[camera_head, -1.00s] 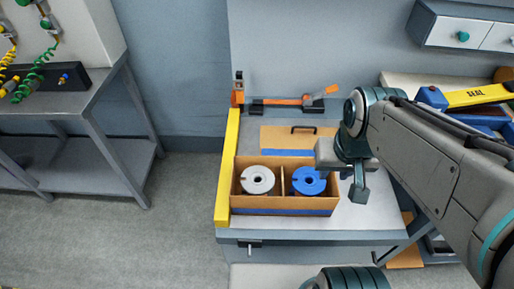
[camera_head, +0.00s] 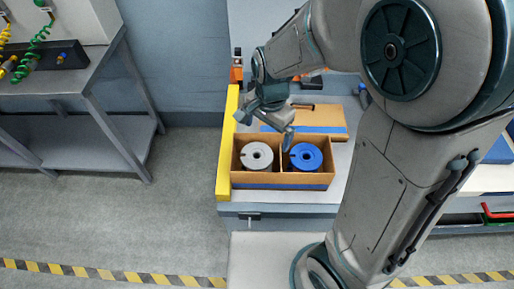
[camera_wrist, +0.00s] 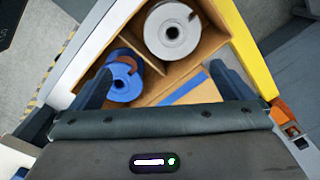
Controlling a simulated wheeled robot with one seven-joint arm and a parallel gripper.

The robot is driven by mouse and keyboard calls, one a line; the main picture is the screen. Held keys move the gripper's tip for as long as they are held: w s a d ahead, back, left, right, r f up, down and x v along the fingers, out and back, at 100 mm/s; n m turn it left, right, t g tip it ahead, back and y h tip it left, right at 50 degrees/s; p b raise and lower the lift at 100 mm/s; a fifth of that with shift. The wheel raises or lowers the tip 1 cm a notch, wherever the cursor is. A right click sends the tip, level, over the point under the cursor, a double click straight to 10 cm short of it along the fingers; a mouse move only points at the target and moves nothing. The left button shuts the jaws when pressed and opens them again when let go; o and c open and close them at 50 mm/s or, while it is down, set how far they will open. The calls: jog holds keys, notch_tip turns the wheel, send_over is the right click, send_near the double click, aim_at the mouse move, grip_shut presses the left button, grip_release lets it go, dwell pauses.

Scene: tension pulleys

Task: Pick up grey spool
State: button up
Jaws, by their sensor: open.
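The grey spool (camera_head: 256,156) stands in the left compartment of an open cardboard box (camera_head: 282,180). It also shows at the top middle of the wrist view (camera_wrist: 172,30). A blue spool (camera_head: 306,157) stands in the right compartment, partly covered by a finger in the wrist view (camera_wrist: 124,82). My gripper (camera_head: 264,122) is open and empty, above the back side of the box. In the wrist view its two fingers (camera_wrist: 162,82) are spread wide, and the grey spool lies beyond them.
A yellow rail (camera_head: 227,150) runs along the table's left edge, close to the box. A cardboard lid with a dark handle (camera_head: 318,115) lies behind the box. Orange parts (camera_head: 237,73) stand at the back. A metal bench (camera_head: 90,85) is at far left.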

aim_at(257, 150)
jog(key=shift+m, duration=0.7)
jog(key=a+f, duration=0.1)
jog(key=f, duration=0.5)
jog(key=a+f, duration=0.1)
jog(key=f, duration=0.3)
jog(key=shift+w+a+b, duration=0.3)
jog(key=shift+w+f, duration=0.2)
jog(key=shift+f, duration=2.65)
jog(key=c, duration=1.3)
jog(key=shift+r, duration=0.2)
